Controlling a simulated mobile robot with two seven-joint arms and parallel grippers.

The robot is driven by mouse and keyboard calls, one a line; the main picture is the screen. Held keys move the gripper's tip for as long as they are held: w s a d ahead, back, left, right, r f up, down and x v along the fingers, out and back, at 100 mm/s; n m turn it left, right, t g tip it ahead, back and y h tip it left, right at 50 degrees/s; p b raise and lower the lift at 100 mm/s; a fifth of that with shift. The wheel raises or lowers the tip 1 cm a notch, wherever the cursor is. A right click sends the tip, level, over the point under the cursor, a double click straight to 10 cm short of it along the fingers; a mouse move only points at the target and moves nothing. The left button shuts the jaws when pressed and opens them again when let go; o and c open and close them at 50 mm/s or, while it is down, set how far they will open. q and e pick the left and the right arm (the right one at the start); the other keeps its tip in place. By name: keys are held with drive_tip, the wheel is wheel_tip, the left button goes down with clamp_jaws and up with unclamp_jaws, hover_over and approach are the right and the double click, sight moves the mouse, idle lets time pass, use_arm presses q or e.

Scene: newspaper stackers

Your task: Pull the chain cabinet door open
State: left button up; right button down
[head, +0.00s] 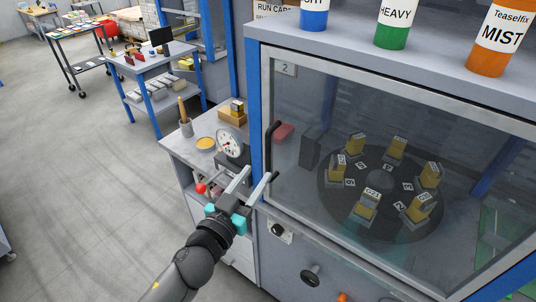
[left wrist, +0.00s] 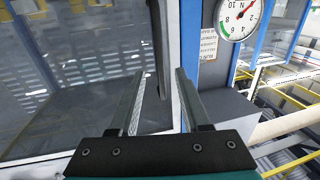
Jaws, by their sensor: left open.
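The glass-fronted cabinet door (head: 330,107) fills the right of the head view and looks shut, with a grey frame. Its black upright handle (head: 269,150) is on the left edge. My left gripper (head: 261,174) is open near the lower part of the handle. In the left wrist view, the dark handle (left wrist: 160,45) shows between and beyond the two fingertips (left wrist: 159,73). Neither finger clearly touches it. My right gripper is not in view.
Inside the glass, a dark round turntable (head: 340,205) carries several yellow-and-grey blocks. A dial gauge (head: 230,144) stands on the side bench (head: 185,152) left of the door. Coloured canisters stand on top. Open floor (head: 90,200) lies to the left.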

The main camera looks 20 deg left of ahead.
sight(267, 160)
use_arm(q)
drive_tip(key=shift+w+d+p, duration=0.15)
drive_tip(key=shift+w+d, duration=0.05)
drive_tip(key=shift+w, duration=1)
drive_tip(key=shift+w+d+p, duration=0.15)
drive_tip(key=shift+w+d, duration=0.05)
drive_tip(key=shift+w, duration=1.05)
drive_tip(key=shift+w+d+p, duration=0.15)
drive_tip(key=shift+w+d, duration=0.05)
drive_tip(key=shift+w, duration=1)
drive_tip(key=shift+c, duration=0.4)
clamp_jaws()
